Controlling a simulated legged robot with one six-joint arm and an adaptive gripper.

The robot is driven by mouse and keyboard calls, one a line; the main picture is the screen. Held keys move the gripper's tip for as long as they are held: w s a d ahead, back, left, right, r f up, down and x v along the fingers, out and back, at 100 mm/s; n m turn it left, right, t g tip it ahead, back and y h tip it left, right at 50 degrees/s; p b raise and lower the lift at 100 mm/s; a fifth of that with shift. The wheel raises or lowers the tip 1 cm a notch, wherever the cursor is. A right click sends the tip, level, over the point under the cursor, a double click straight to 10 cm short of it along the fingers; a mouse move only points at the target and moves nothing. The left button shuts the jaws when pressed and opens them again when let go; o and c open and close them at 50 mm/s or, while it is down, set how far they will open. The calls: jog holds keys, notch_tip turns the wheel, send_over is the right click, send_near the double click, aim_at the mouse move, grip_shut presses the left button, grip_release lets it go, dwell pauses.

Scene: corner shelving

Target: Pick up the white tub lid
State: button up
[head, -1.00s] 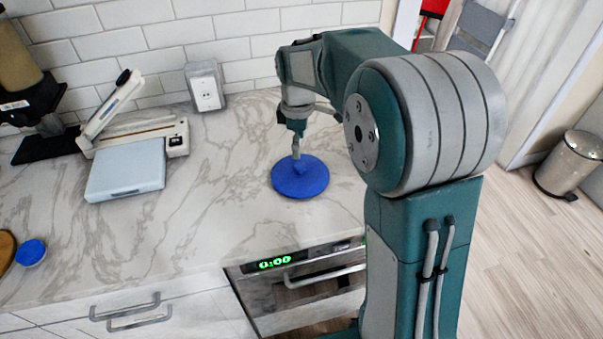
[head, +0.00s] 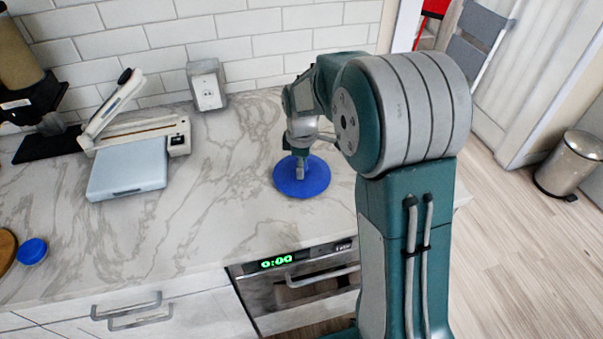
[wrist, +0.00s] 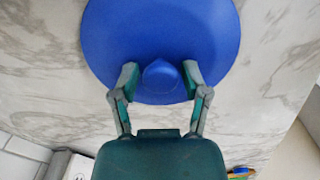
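A round blue lid (head: 316,182) with a small raised knob lies on the marble counter; I see no white lid. In the wrist view the blue lid (wrist: 160,25) fills the upper middle, with its knob (wrist: 160,75) near its lower part. My gripper (wrist: 161,76) is open, with one finger on each side of the knob. Narrow gaps seem to show between the fingers and the knob. In the head view my gripper (head: 300,174) is over the lid and covers the knob. Whether the fingertips touch the lid's surface I cannot tell.
A white and pale-blue appliance (head: 128,172) stands left on the counter, with a socket box (head: 207,88) behind. A small blue round item (head: 32,251) lies far left. Counter around the lid (head: 235,190) is clear. An oven (head: 300,287) sits below the front edge.

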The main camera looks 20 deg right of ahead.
grip_shut()
jog(key=shift+r, duration=0.1)
